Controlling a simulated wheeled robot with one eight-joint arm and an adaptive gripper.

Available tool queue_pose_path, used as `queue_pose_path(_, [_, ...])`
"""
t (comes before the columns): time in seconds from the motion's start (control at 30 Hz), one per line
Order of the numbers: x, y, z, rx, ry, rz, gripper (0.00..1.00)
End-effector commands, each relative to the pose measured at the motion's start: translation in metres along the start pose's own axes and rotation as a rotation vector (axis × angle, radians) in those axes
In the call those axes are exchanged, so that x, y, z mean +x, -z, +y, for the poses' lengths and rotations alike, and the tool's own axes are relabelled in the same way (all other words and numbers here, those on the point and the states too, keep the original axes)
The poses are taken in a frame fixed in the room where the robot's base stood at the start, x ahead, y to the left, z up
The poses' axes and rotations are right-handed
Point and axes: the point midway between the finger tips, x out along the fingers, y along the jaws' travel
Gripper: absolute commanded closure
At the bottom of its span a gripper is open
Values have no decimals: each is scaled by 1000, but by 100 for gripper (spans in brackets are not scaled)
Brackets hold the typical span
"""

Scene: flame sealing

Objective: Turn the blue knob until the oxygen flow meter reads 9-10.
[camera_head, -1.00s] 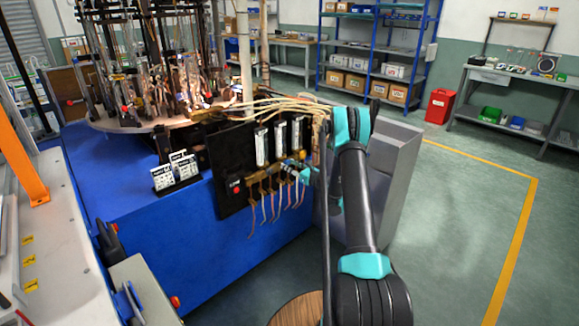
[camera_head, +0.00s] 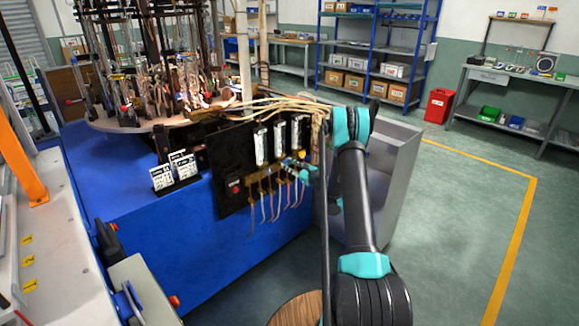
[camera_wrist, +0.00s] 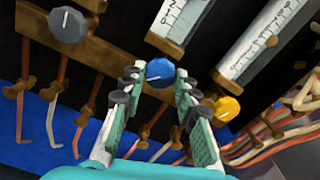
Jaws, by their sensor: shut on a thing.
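The blue knob (camera_wrist: 160,72) sits between the fingertips of my gripper (camera_wrist: 161,76) in the wrist view, and they are shut on it. A short white mark shows on its face. In the head view my gripper (camera_head: 296,169) is at the front of the dark panel, below the flow meters, and the knob is too small to make out. Three upright white flow meters (camera_head: 279,142) stand on the panel. The wrist view shows the lower ends of two scales, a middle one (camera_wrist: 180,20) and a right one (camera_wrist: 262,42). Their readings cannot be told.
A grey knob (camera_wrist: 69,26) is left of the blue one, and a yellow knob (camera_wrist: 228,108) is close beside my right finger. Thin hoses (camera_head: 272,205) hang below the panel. A bundle of pale hoses (camera_head: 285,105) runs above it. Small white cards (camera_head: 175,170) stand at left.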

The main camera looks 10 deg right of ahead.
Motion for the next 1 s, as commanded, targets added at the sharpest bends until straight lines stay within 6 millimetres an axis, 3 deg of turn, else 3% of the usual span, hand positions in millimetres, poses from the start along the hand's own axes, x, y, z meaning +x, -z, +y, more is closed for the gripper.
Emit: queue_pose_path(1.0, [-1, 0, -1, -938, -2, 1, 99])
